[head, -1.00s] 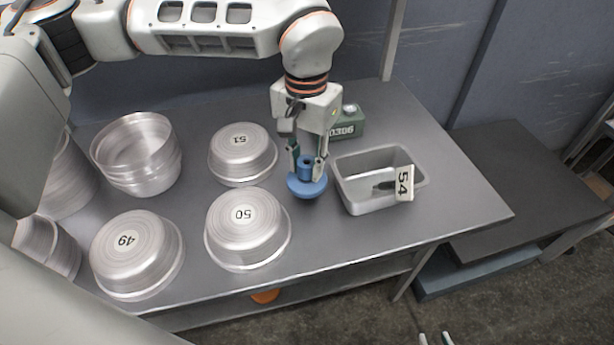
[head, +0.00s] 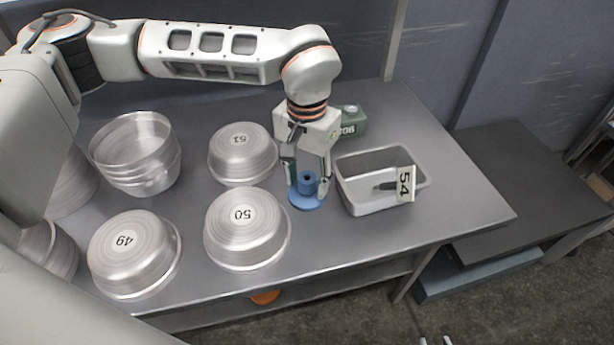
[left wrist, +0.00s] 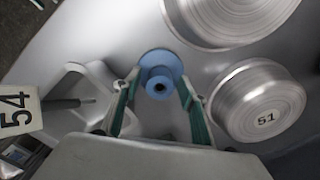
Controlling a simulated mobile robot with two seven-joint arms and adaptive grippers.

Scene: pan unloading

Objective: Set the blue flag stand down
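The blue flag stand (head: 306,201) stands upright on the grey table, between the pan labelled 50 and the grey bin. It has a round base and a short hollow stem. My left gripper (head: 307,190) points down with a finger on either side of the stem. Its fingers are spread, and the left wrist view shows them apart from the stand (left wrist: 158,62). Two tips of my right gripper (head: 435,341) show apart at the bottom edge; the rest is out of view.
Upturned pans 49 (head: 135,255), 50 (head: 247,230) and 51 (head: 243,155) stand left of the stand. The grey bin (head: 352,195) with tag 54 (head: 405,184) is close on its right. A green box (head: 352,120) stands behind. The table's right end is clear.

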